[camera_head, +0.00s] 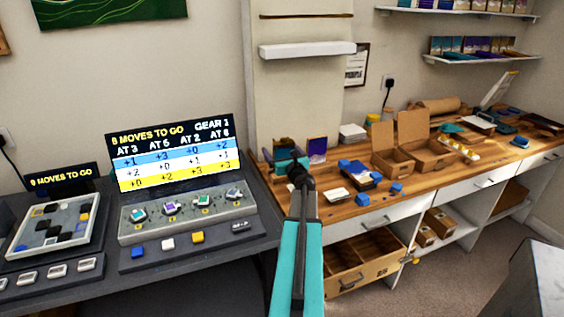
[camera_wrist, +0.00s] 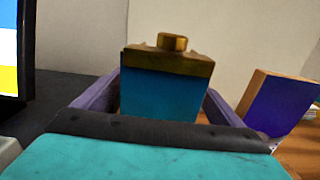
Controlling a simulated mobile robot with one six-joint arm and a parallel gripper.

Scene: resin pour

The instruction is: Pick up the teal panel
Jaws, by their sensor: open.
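The teal panel (camera_wrist: 160,97) stands upright in the wrist view, a block with a dark gold-brown top and a small brass-coloured piece on top. My gripper (camera_wrist: 160,88) is open, with one purple finger showing at each side of the panel. The fingers look close to its sides, but I cannot tell whether they touch. The panel's lower part is hidden behind my gripper's dark front edge. In the head view my gripper (camera_head: 288,160) is at the left end of the wooden bench and mostly covers the panel.
A purple panel (camera_head: 317,148) with a wooden edge stands just right of my gripper; it also shows in the wrist view (camera_wrist: 283,103). The lit screen (camera_head: 174,152) is on the left. Blue blocks (camera_head: 361,199) and an open cardboard box (camera_head: 428,152) lie further right on the bench (camera_head: 345,212).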

